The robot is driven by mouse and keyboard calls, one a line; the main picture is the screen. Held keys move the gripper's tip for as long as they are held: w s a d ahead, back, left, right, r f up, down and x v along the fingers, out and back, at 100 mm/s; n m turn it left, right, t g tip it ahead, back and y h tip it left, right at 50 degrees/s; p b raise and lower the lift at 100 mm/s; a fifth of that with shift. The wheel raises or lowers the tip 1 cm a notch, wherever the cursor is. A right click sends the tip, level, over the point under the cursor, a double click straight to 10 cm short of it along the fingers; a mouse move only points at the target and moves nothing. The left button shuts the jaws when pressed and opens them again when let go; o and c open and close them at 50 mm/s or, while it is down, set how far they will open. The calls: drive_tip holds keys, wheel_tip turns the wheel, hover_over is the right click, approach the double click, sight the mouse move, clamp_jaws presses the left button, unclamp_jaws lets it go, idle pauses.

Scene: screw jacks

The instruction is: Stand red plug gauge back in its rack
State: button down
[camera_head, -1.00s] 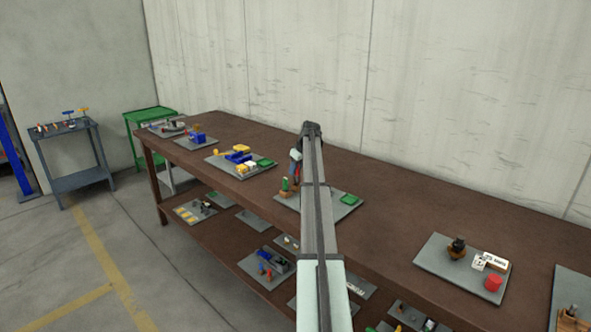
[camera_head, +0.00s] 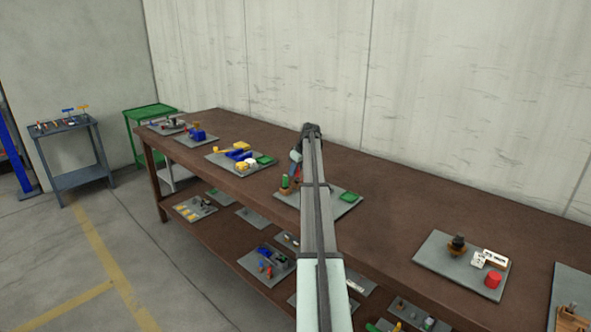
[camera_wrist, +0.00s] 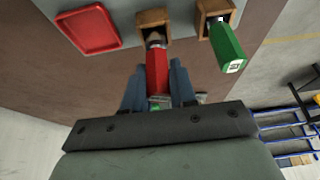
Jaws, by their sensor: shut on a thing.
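In the wrist view my gripper (camera_wrist: 157,92) is shut on the red plug gauge (camera_wrist: 158,72), with one blue-grey finger on each side of its handle. The gauge's metal tip points at the left wooden rack block (camera_wrist: 153,17) and overlaps its near edge. I cannot tell whether the tip is inside the hole. The right wooden block (camera_wrist: 213,8) holds a green plug gauge (camera_wrist: 228,46), which leans in the picture. In the head view my arm hides much of this board; the green gauge (camera_head: 285,182) shows left of it.
A red tray (camera_wrist: 88,30) lies left of the rack blocks in the wrist view. In the head view a green tray (camera_head: 350,197) lies right of my arm on the grey board (camera_head: 335,212). Other loaded boards stand along the brown bench (camera_head: 390,205), with bare bench between.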

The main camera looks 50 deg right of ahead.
drive_tip(key=shift+f, duration=1.15)
drive_tip(key=c, duration=0.8)
unclamp_jaws()
drive_tip(key=v, duration=1.4)
drive_tip(key=shift+w, duration=0.1)
drive_tip(key=shift+f, duration=0.1)
